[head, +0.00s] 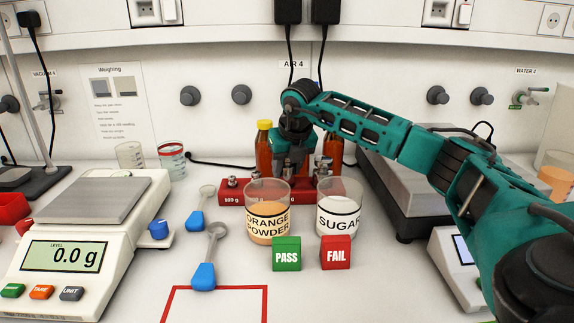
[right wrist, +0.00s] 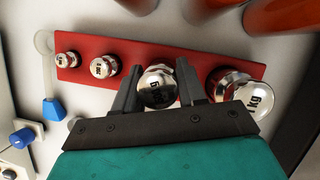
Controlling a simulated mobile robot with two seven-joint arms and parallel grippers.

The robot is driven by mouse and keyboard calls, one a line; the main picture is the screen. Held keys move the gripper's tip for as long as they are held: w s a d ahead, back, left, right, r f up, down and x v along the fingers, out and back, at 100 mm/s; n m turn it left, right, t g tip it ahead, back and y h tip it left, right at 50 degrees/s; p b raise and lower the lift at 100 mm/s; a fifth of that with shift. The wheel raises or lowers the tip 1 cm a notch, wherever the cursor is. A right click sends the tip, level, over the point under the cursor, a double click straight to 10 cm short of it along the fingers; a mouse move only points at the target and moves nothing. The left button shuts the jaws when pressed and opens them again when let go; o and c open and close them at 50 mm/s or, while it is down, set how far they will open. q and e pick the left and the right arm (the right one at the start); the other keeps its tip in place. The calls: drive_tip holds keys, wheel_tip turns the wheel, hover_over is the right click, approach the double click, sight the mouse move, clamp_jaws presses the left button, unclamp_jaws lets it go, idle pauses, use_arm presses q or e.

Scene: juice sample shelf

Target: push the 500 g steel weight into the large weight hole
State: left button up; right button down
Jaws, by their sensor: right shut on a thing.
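The red weight rack (head: 232,197) stands behind the two beakers; it also shows in the right wrist view (right wrist: 135,52). My right gripper (head: 292,163) is lowered over the middle of the rack, and its black fingers (right wrist: 158,90) are shut around a shiny steel weight (right wrist: 157,83). That weight's marking cannot be read clearly, but its place and size fit the 500 g one. Whether its base is in a hole is hidden. A larger steel weight (right wrist: 255,98), marked kg, is to its right at the rack's end. Two smaller weights (right wrist: 103,66) sit on the left part.
The orange powder beaker (head: 268,222) and sugar beaker (head: 338,218) stand close in front of the rack, with PASS (head: 286,254) and FAIL (head: 336,253) blocks before them. Amber bottles (head: 264,150) stand behind. Scoops (head: 204,275) and a scale (head: 70,255) are left.

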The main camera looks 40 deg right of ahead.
drive_tip(key=shift+r, duration=0.25)
use_arm(q)
drive_tip(key=shift+w+r, duration=0.4)
drive_tip(key=shift+r, duration=0.05)
drive_tip(key=shift+s+a+f+b, duration=0.15)
drive_tip(key=shift+f+b, duration=0.3)
drive_tip(key=shift+f, duration=0.25)
use_arm(e)
drive_tip(key=shift+f, duration=1.05)
use_arm(q)
drive_tip(key=shift+r, duration=0.1)
use_arm(e)
drive_tip(key=shift+a+f, duration=0.1)
drive_tip(key=shift+f, duration=0.25)
drive_tip(key=shift+r, duration=0.1)
drive_tip(key=shift+r+p, duration=0.25)
drive_tip(key=shift+p, duration=0.2)
use_arm(q)
drive_tip(key=shift+r+p, duration=0.3)
drive_tip(key=shift+r, duration=0.3)
use_arm(e)
drive_tip(key=shift+r, duration=0.55)
